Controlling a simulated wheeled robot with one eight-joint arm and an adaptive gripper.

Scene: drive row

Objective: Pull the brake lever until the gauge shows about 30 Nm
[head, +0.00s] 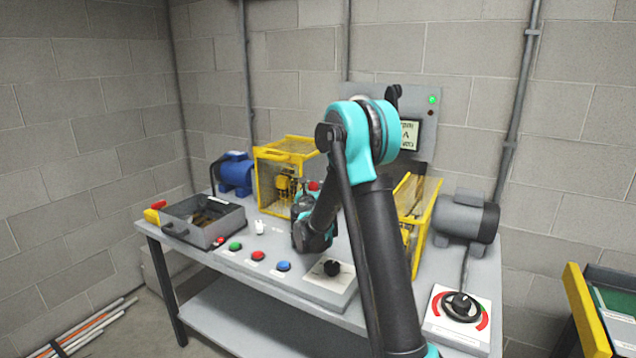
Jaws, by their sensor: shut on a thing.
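My gripper (304,203) is at the middle of the bench, small and largely covered by my own wrist and forearm. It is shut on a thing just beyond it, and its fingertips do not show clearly. A small red part (314,186), which looks like the grip of the brake lever, shows right at the gripper's far end. The rest of the lever is hidden. A pale display (409,134) on the grey wall panel (432,118) is partly covered by my elbow. I cannot read a torque value on it.
Yellow guard cages (287,150) stand behind and right of my gripper. A blue motor (236,172) and a grey tray (203,230) are to the left, a grey motor (466,219) to the right. Coloured buttons (258,255), a black knob (332,268) and a dial (461,305) line the front.

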